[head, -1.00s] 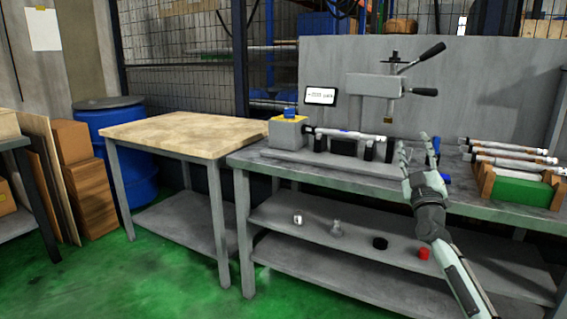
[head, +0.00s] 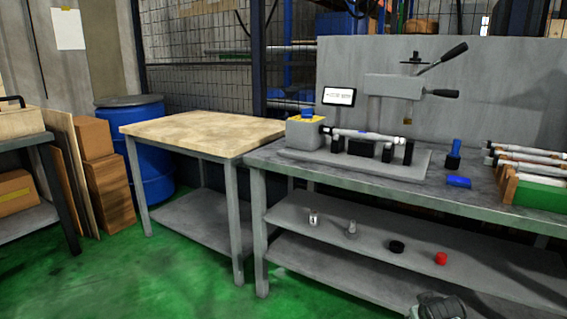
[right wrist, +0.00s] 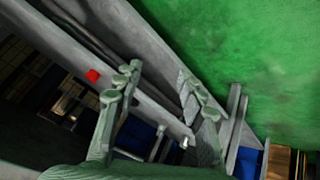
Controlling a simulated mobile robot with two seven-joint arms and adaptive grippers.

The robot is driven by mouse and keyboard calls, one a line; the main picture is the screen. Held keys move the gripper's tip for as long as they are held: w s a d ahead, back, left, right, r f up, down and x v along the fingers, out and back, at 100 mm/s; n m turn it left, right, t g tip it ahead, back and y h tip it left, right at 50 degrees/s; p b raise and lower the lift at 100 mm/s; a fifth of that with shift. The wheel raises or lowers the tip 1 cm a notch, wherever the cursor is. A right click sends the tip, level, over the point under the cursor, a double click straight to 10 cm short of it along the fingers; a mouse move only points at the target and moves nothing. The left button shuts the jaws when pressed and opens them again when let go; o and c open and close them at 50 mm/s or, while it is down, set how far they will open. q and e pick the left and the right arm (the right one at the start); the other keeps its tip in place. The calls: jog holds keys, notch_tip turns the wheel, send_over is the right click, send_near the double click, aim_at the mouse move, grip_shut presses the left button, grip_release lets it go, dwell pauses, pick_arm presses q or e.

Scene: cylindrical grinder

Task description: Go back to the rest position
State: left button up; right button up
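My right gripper (right wrist: 160,95) shows in the right wrist view with its two fingers spread apart and nothing between them. In the head view only a dark part of my right arm shows at the bottom edge, low in front of the bench shelves; the fingers are out of that picture. My left gripper is in neither view. The grinder (head: 352,162) stands on the grey bench (head: 460,192), with a pale shaft (head: 365,135) lying across it. Several more shafts (head: 525,153) lie on a green and brown rack (head: 540,195) at the right.
A wooden-topped table (head: 205,132) stands left of the bench. Small parts, including a red one (head: 441,258) and a black one (head: 396,246), sit on the bench's upper shelf. A blue barrel (head: 140,150) and cardboard boxes (head: 105,180) stand behind. The green floor (head: 190,275) in front is clear.

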jog(key=s+a+f+g, duration=0.1)
jog(key=s+a+f, duration=0.2)
jog(key=s, duration=0.7)
jog(key=s+a+f+g+y, duration=0.1)
jog(key=s+a+f, duration=0.2)
jog(key=s+f, duration=0.5)
jog(key=s+a+f+g, duration=0.2)
jog(key=s+f, duration=0.4)
jog(key=s, duration=0.8)
jog(key=shift+a+f+y, duration=0.2)
jog(key=shift+a+y, duration=0.2)
jog(key=shift+a, duration=0.05)
jog(key=shift+s, duration=0.1)
